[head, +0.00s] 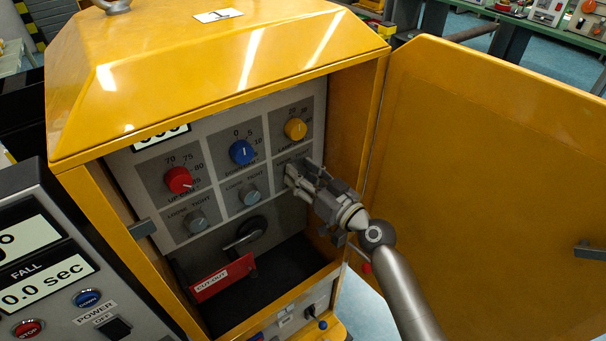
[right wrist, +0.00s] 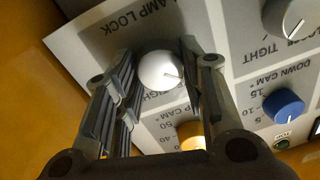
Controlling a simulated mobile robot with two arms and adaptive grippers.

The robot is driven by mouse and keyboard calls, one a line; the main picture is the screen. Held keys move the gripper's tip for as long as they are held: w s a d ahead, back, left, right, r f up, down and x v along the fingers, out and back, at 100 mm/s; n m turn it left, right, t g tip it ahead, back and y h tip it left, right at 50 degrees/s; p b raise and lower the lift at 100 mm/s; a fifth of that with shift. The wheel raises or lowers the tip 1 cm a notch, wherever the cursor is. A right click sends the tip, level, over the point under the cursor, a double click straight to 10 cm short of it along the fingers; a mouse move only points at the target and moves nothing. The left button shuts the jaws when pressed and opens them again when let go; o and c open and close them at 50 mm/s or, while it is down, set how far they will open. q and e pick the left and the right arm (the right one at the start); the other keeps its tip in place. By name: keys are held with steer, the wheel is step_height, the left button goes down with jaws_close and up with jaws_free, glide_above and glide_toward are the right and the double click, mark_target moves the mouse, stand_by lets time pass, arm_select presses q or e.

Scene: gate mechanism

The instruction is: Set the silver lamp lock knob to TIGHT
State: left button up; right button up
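The silver lamp lock knob (right wrist: 158,71) shows in the right wrist view under the printed words "AMP LOCK". Its dark pointer mark is toward its right side. My right gripper (right wrist: 162,85) has one finger on each side of the knob, with the fingers spread. A little gap shows on the left; the right finger is very close, and I cannot tell whether it touches. In the head view my right gripper (head: 297,177) is at the right of the panel and covers the knob. My left gripper is out of view.
The panel (head: 218,213) sits inside a yellow cabinet with its door (head: 480,170) open at right. Red (head: 178,180), blue (head: 242,152) and yellow (head: 295,129) dials are above, two grey knobs (head: 197,222) (head: 249,195) to the left. A red cut-out lever (head: 222,277) is below.

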steer(key=c, duration=0.4)
steer(key=shift+f+m, duration=0.1)
steer(key=shift+m, duration=0.2)
steer(key=m, duration=0.9)
steer(key=m+t+b, duration=0.1)
steer(key=m, duration=0.8)
steer(key=shift+f+h, duration=0.2)
steer(key=shift+h, duration=0.1)
steer(key=o, duration=1)
